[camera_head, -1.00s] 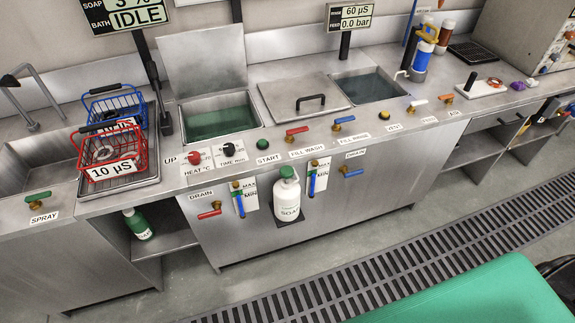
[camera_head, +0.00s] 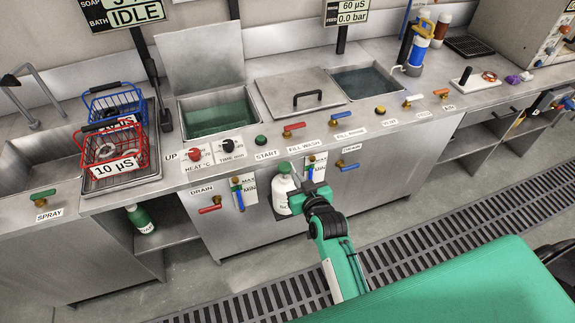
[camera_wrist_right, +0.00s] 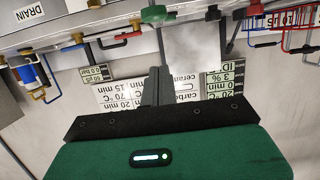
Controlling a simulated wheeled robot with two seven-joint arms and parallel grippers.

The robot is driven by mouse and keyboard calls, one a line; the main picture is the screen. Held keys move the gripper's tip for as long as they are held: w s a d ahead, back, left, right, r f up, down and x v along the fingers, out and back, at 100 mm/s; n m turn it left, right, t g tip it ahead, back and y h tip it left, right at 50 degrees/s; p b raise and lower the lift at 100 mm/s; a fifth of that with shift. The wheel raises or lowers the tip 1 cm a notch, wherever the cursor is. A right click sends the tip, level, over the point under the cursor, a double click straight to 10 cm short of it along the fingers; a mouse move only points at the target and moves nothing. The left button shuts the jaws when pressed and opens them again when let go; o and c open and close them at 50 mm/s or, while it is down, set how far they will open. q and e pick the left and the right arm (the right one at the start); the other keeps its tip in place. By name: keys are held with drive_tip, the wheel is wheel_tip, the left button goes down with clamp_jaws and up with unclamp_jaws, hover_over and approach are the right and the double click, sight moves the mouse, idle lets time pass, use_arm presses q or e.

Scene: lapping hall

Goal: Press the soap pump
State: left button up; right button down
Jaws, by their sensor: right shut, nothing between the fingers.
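The soap pump is a white bottle (camera_head: 282,196) with a green top (camera_head: 284,168). It stands upright at the front of the steel wash bench, below the fill-wash lever. My right gripper (camera_head: 308,188) is just to the right of the bottle and overlaps its right edge in the head view; I cannot tell whether they touch. In the right wrist view the dark fingers (camera_wrist_right: 155,86) are shut with nothing between them. That view is upside down, and I cannot make out the bottle in it. My left gripper is not in view.
A drain lever (camera_head: 347,166) sticks out right of the bottle, and a red one (camera_head: 210,209) to its left. Red and blue baskets (camera_head: 112,160) stand on the left of the bench. A floor grating (camera_head: 430,210) runs in front.

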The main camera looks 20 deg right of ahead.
drive_tip(key=shift+d+r, duration=0.1)
drive_tip(key=shift+r, duration=0.45)
drive_tip(key=p, duration=0.2)
hover_over(287, 171)
wheel_tip(287, 171, down, 2)
drive_tip(key=shift+w+f, duration=0.15)
drive_tip(key=shift+f, duration=0.05)
wheel_tip(287, 171, down, 3)
drive_tip(key=shift+r+p, duration=0.15)
drive_tip(key=shift+p, duration=0.2)
drive_tip(key=shift+s+f, duration=0.2)
drive_tip(key=shift+f, duration=0.5)
